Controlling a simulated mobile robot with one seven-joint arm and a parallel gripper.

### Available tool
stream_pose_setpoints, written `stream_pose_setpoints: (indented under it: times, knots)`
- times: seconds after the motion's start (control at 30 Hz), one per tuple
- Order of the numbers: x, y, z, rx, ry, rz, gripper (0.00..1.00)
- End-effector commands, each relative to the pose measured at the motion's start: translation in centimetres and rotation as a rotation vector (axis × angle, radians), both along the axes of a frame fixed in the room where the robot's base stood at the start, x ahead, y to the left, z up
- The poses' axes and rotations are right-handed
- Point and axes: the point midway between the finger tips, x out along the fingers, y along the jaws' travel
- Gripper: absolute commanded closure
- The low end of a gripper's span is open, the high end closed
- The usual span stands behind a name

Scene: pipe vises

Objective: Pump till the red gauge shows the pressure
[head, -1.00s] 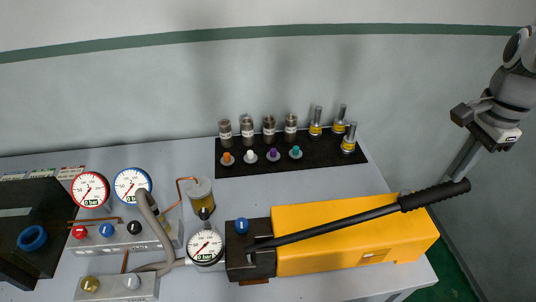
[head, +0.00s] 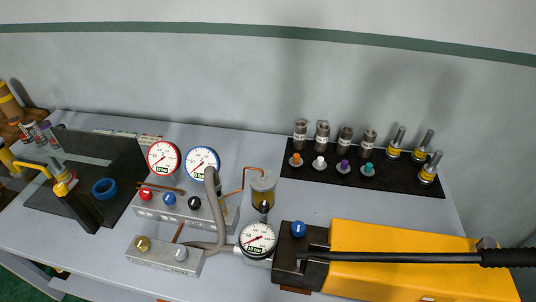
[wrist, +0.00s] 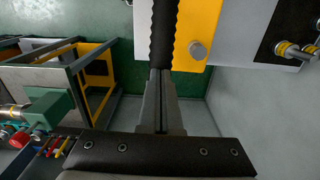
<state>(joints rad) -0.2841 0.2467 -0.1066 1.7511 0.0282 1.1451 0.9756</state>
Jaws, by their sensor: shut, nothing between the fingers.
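The red-rimmed gauge (head: 163,158) stands on the manifold at the left. Its small readout looks like 0 bar, though the digits are hard to read. The yellow hand pump (head: 420,272) lies at the right. Its black lever (head: 400,257) runs along the pump to a ridged grip (head: 508,257) at the right picture edge. A white gauge (head: 257,238) sits at the pump's left end, its digits unclear. In the wrist view, my gripper (wrist: 162,74) is shut and empty at the end of the black grip (wrist: 178,35). I cannot tell whether it touches. The head view leaves it out.
A blue-rimmed gauge (head: 202,164) stands beside the red one. Red, blue and black knobs line the manifold (head: 180,212). A black mat (head: 425,188) with several fittings lies behind the pump. In the wrist view, a yellow-framed cart (wrist: 85,75) stands at the left.

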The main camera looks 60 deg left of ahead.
Motion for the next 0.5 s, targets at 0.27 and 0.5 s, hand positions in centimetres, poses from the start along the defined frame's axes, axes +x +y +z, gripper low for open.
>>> stream_pose_setpoints:
  times: [0.27, 0.5]
  knots:
    - [0.4, -0.5, -2.7, 0.000, 0.001, 0.000, 1.00]
    - [0.5, -0.5, -2.8, 0.001, 0.001, 0.001, 1.00]
